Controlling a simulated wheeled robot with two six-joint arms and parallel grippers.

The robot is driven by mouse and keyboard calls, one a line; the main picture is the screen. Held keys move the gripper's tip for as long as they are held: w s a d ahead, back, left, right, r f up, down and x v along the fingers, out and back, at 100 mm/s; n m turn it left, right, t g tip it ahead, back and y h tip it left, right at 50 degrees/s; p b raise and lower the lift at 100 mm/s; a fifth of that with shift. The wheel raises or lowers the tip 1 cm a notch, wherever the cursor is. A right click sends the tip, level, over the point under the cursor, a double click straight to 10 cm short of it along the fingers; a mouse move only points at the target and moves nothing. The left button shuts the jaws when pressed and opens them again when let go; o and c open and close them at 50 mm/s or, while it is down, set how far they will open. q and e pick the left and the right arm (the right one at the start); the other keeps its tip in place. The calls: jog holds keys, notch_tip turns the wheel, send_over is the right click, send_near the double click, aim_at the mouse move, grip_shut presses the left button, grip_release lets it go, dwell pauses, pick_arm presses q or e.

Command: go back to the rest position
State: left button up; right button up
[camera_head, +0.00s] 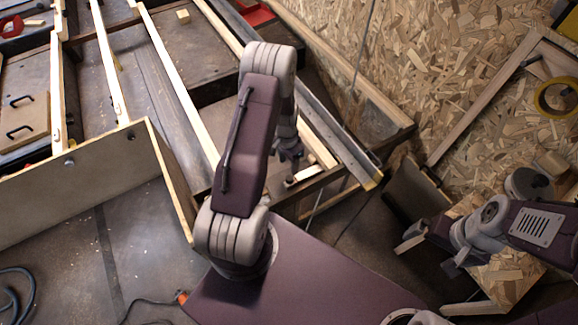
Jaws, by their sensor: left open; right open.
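My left gripper (291,163) hangs below the bent purple and grey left arm near the middle of the head view. It is open, over a wooden frame (323,180), with a short pale wood piece (304,174) close by its fingertips. I cannot tell whether it touches that piece. My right gripper (452,266) is at the lower right, beside the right arm, over pale boards. It is open, small in the picture and partly hidden by the arm.
A large plywood box (80,190) stands at the left. Long pale wood strips (178,85) lie across the dark bench behind. A chipboard panel (450,75) fills the upper right, with a yellow tape roll (541,98). A dark cable (150,301) lies on the floor.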

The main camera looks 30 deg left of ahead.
pick_arm(q)
jog(key=shift+d, duration=0.15)
dwell(0.3)
jog(key=w+d+r+m+t, duration=0.15)
jog(key=d+r, duration=0.25)
jog(key=r, duration=0.4)
jog(key=w+d+r+t, duration=0.15)
jog(key=d+r, duration=0.25)
jog(key=r, duration=0.5)
jog(key=s+d+r+n+g, duration=0.25)
jog(key=s+n, duration=0.35)
jog(key=s, duration=0.9)
notch_tip(320, 180, up, 22)
jog(key=p, duration=2.2)
jog(key=shift+w+d+f+t, duration=0.15)
jog(key=shift+w+t, duration=0.15)
jog(key=shift+t, duration=0.15)
